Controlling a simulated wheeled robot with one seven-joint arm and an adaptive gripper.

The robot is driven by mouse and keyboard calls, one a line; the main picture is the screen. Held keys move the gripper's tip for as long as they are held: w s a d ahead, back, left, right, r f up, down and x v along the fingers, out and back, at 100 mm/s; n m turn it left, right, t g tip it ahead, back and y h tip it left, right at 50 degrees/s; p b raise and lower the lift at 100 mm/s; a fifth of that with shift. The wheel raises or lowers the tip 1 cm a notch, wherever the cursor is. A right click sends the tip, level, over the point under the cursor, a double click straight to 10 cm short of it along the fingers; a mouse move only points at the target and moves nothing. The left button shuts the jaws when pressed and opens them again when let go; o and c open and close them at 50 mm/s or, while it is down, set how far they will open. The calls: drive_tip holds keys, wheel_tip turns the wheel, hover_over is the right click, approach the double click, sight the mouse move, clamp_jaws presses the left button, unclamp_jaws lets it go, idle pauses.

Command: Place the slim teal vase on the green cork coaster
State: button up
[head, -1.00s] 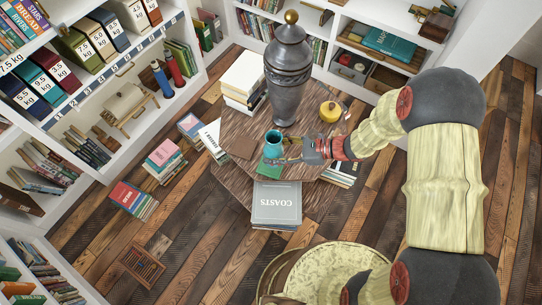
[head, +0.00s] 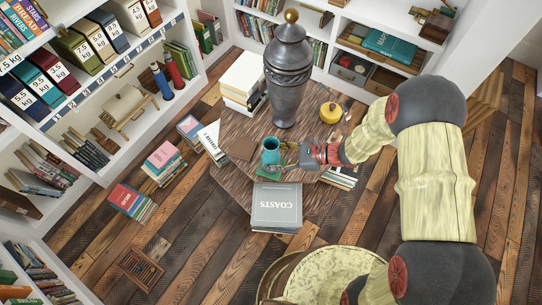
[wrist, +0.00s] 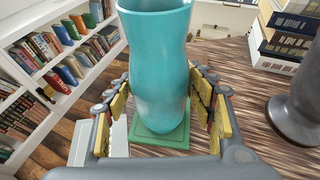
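The slim teal vase (head: 271,150) stands upright at the end of my gripper (head: 276,166) in the head view. I cannot tell whether the vase base touches the coaster.
A tall dark urn (head: 288,85) stands on the plank table behind the vase, with a white-edged book stack (head: 245,78) to its left. A yellow round object (head: 330,112) is to the right. The grey COASTS book (head: 277,205) lies in front. Bookshelves line the left and back.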

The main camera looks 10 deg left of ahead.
drive_tip(key=shift+o, duration=1.1)
drive_tip(key=shift+r, duration=0.2)
drive_tip(key=p+v, duration=0.2)
drive_tip(key=v, duration=1)
drive_tip(key=s+d+r+n+t+h, duration=0.2)
drive_tip(key=s+d+r+n+h, duration=0.2)
drive_tip(key=r, duration=0.6)
drive_tip(key=s+d+r+n+t+h, duration=0.1)
drive_tip(key=s+d+r+n+h, duration=0.4)
drive_tip(key=r+n, duration=0.3)
drive_tip(key=s+d+r+n+t+h, duration=0.2)
drive_tip(key=s+d+r+n+h, duration=0.2)
drive_tip(key=r, duration=0.8)
drive_tip(key=s+d+n, duration=0.1)
drive_tip(key=d+n, duration=0.1)
drive_tip(key=d, duration=0.1)
drive_tip(key=shift+s+t, duration=0.25)
drive_tip(key=shift+t, duration=0.05)
